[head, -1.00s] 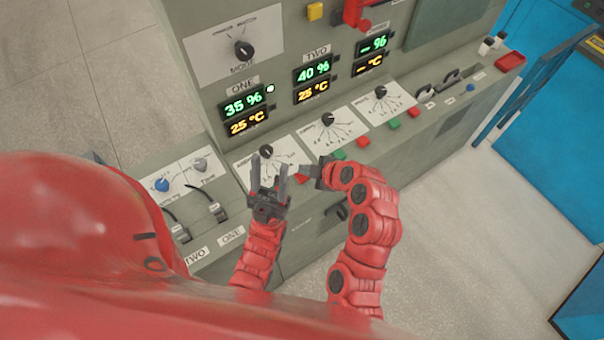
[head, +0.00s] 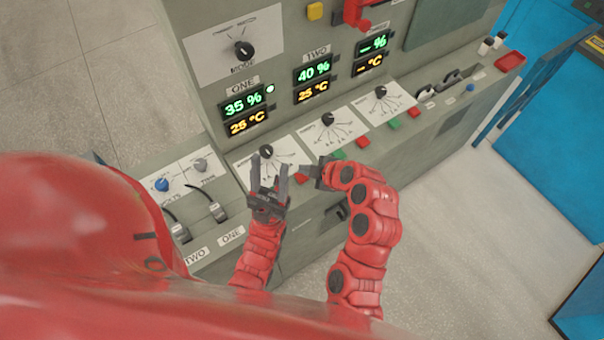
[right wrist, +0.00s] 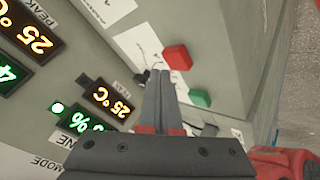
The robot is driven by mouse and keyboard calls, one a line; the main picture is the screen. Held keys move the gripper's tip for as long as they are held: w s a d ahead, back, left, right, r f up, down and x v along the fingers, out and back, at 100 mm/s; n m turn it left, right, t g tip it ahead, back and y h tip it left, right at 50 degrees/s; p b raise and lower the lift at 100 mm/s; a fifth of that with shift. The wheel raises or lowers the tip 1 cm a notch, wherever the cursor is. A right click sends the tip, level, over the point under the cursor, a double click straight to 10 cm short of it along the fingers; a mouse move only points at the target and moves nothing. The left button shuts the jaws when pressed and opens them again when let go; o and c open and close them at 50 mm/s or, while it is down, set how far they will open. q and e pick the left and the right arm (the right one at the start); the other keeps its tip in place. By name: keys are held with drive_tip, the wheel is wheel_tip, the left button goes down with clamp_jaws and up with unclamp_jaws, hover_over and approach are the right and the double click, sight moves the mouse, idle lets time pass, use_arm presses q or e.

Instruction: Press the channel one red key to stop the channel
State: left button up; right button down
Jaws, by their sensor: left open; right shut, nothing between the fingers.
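The channel one red key (head: 302,178) shows on the sloped panel below the first dial, partly hidden beside my right gripper. It also shows in the right wrist view as a red block (right wrist: 177,57), with a green key (right wrist: 200,97) beside it. My right gripper (head: 317,172) is shut and empty, its tip close to the red key. In the right wrist view the shut fingers (right wrist: 160,76) end near the keys; I cannot tell whether they touch. My left gripper (head: 268,170) is open and empty, in front of the channel one dial panel. The channel one display (head: 245,104) reads 35 %, with a lit lamp (head: 270,88).
Channel two's green key (head: 339,155) and red key (head: 362,142) lie just right of my right gripper. Channel three's green key (head: 394,123) and red key (head: 414,112) are farther right. Dials stand above the keys. The floor in front is clear.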

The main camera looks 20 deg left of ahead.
sight(306, 178)
drive_tip(key=shift+f, duration=0.1)
drive_tip(key=shift+f+b, duration=0.35)
drive_tip(key=shift+b, duration=0.4)
drive_tip(key=shift+f+b, duration=0.45)
drive_tip(key=shift+b, duration=0.15)
idle(0.4)
drive_tip(key=shift+r, duration=0.85)
drive_tip(key=shift+r, duration=0.1)
drive_tip(key=shift+r+p, duration=0.35)
drive_tip(key=shift+r, duration=2.1)
